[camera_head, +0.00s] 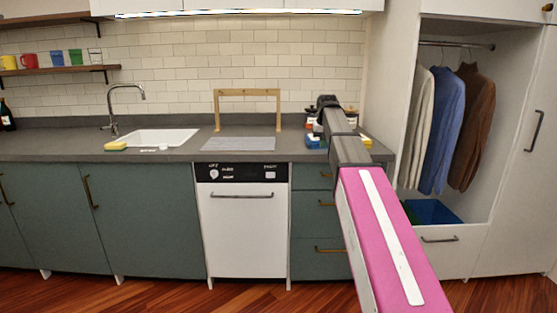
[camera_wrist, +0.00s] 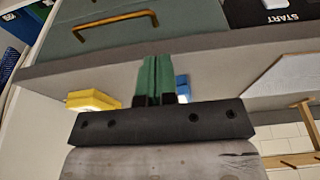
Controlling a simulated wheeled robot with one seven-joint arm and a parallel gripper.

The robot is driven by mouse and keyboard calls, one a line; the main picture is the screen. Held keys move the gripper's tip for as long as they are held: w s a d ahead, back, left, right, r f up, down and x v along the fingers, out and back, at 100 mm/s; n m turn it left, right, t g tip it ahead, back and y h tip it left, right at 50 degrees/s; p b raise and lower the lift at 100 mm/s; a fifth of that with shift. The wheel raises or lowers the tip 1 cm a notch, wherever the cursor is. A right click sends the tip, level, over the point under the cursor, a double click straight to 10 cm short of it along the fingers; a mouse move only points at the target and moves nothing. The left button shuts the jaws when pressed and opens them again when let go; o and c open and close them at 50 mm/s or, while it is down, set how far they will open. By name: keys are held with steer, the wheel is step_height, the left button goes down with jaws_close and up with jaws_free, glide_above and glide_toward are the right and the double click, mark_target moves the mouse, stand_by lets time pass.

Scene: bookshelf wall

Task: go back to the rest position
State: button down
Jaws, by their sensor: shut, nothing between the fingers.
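My gripper (camera_wrist: 154,78) shows in the wrist view as two green fingers pressed together, with nothing between them. In the head view my arm reaches forward from the lower right over the grey worktop (camera_head: 75,152), near its right end. The black end of the arm is there, but the fingertips cannot be made out. In the wrist view, which looks upside down, the fingers point toward the worktop's front edge and the drawers.
A yellow item (camera_head: 366,142) and a blue container (camera_head: 316,141) are close beside my arm on the worktop. A wooden frame (camera_head: 247,92) stands behind a grey mat (camera_head: 239,145). The white sink (camera_head: 158,138) is further left. An open wardrobe (camera_head: 483,205) with hanging clothes is at right.

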steer(key=s+f+g, duration=0.1)
steer(key=s+f, duration=0.6)
steer(key=f, duration=0.5)
steer(key=s+f, duration=0.7)
steer(key=f, duration=0.6)
steer(key=s+f+g, duration=0.1)
steer(key=s+f, duration=1.4)
steer(key=s, duration=0.2)
steer(key=shift+s+f+g, duration=0.35)
steer(key=shift+s+g, duration=0.05)
steer(key=shift+d, duration=0.1)
